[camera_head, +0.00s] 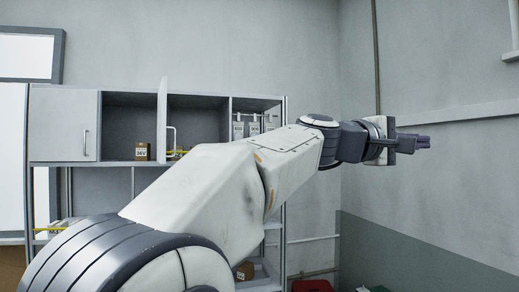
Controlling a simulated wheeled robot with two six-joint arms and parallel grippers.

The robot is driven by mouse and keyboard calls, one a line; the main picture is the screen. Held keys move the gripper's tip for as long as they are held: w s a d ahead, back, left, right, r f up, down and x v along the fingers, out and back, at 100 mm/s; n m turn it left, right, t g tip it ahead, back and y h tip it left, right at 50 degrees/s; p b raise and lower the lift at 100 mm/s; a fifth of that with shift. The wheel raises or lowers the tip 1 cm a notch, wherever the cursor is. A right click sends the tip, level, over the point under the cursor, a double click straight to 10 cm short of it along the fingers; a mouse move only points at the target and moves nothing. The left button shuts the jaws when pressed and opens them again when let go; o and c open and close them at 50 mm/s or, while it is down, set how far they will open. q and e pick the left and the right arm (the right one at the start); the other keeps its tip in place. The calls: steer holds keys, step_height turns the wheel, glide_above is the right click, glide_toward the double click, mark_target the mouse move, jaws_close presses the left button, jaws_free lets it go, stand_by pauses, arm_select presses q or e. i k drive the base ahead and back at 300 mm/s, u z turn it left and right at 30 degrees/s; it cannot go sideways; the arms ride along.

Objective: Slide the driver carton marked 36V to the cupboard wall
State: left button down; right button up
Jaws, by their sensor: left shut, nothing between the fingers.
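My left gripper (424,142) is shut and empty, stretched out to the right in front of the bare wall, well away from both cartons. My right gripper is not in view.
A cupboard door (162,117) stands open, nearly edge-on, just right of the upper carton. Several pale containers (254,128) stand in the right compartment. My left arm hides much of the shelving. A red object (312,286) lies low, at the bottom edge.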

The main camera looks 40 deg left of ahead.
mark_target(142, 150)
steer(key=i, duration=1.15)
steer(key=u, duration=2.45)
steer(key=i, duration=1.65)
